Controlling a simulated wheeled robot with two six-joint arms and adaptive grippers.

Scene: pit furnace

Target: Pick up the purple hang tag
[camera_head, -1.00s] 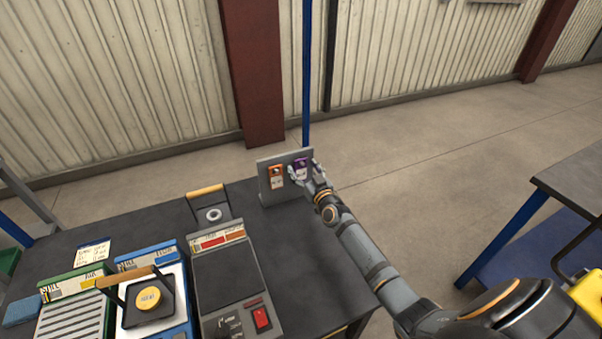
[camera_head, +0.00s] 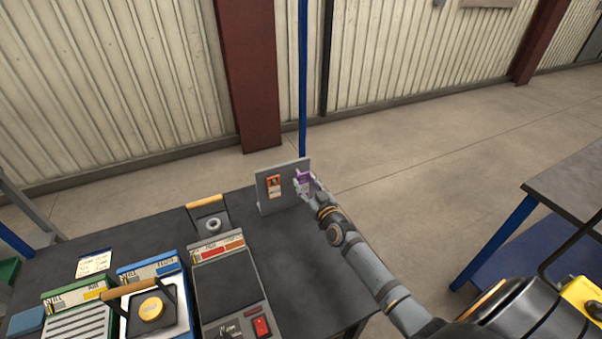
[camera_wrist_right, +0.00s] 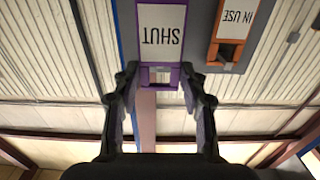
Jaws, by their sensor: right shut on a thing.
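The purple hang tag (camera_head: 304,177) is between the fingers of my right gripper (camera_head: 310,187), in front of the right part of the grey upright board (camera_head: 265,205). In the right wrist view the tag (camera_wrist_right: 161,75) has a white label reading "SHUT", upside down, and the fingers of my right gripper (camera_wrist_right: 160,100) stand on both sides of its lower end. An orange hang tag (camera_head: 274,184) hangs on the board to the left; in the wrist view this orange tag (camera_wrist_right: 228,50) reads "IN USE". My left gripper is not in view.
The board stands at the back right of the dark table (camera_head: 300,260). A tan-handled stand (camera_head: 208,214), a grey device with a red switch (camera_head: 226,285), and blue and green units are to the left. Another table (camera_head: 575,185) stands at the right.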

